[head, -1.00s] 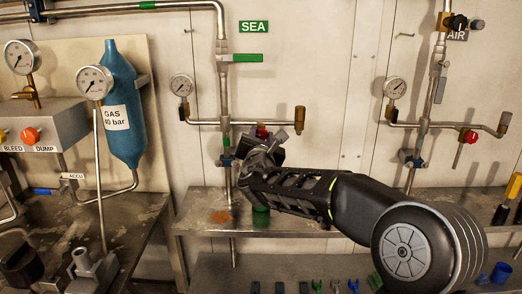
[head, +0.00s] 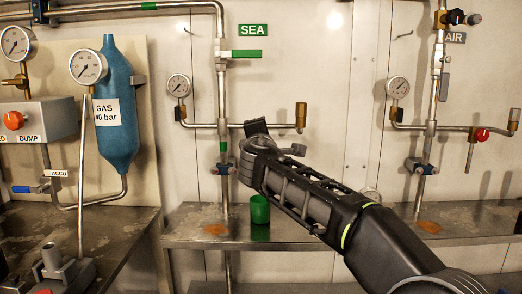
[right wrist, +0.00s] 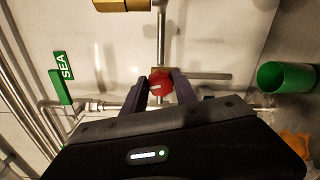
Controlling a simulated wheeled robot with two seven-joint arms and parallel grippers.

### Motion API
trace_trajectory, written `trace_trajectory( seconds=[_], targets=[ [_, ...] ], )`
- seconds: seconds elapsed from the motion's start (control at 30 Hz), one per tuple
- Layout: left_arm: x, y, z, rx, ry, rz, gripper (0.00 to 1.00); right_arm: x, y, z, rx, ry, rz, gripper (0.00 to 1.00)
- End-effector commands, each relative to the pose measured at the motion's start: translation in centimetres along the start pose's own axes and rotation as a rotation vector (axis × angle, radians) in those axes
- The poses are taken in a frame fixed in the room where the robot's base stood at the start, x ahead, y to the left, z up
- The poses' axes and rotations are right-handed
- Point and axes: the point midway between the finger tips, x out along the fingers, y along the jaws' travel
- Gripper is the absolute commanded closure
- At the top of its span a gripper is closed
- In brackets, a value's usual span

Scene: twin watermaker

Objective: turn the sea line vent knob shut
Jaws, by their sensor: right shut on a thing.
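The sea line vent knob (right wrist: 159,84) is a red round knob with a pale mark, seen in the right wrist view. My right gripper (right wrist: 160,88) has a finger on each side of it and is shut on it. In the head view my right gripper (head: 262,136) is at the sea line's side branch, and its body hides the knob. The sea line pipe (head: 222,105) runs up the wall beside the green SEA sign (head: 252,30). My left gripper is in neither current view.
A green cup (head: 260,210) stands on the metal shelf (head: 190,235) below the gripper. A brass fitting (head: 301,115) ends the side branch. A pressure gauge (head: 179,86) is left of the pipe. The air line (head: 431,140) is further right.

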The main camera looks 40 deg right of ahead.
Motion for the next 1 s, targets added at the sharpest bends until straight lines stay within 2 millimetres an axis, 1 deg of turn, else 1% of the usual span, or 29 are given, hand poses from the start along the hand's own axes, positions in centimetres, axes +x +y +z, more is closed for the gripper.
trace_trajectory(
  seconds=[0.03, 0.3, 0.5, 0.93, 0.97, 1.0],
  targets=[
    [1.0, -0.5, -0.2, -0.003, 0.005, -0.002, 0.45, 0.0, -0.6, -0.2, 0.037, 0.0, 0.001, 1.0],
    [2.6, -1.6, -0.7, -0.011, 0.018, -0.009, 0.45, 0.0, -0.5, -0.2, 0.2, 0.0, -0.002, 1.0],
    [3.0, -1.9, -0.9, -0.013, 0.023, -0.011, 0.45, 0.0, -0.3, -0.1, 0.255, 0.0, -0.002, 1.0],
    [3.0, -1.9, -1.0, -0.013, 0.024, -0.011, 0.45, 0.0, -0.2, -0.1, 0.266, -0.001, -0.003, 1.0],
    [3.0, -1.9, -1.0, -0.013, 0.024, -0.011, 0.45, 0.0, -0.2, 0.0, 0.266, -0.001, -0.003, 0.64],
    [3.0, -1.9, -1.0, -0.013, 0.024, -0.011, 0.45, 0.0, -0.2, 0.0, 0.265, -0.001, -0.003, 0.61]
  ],
)
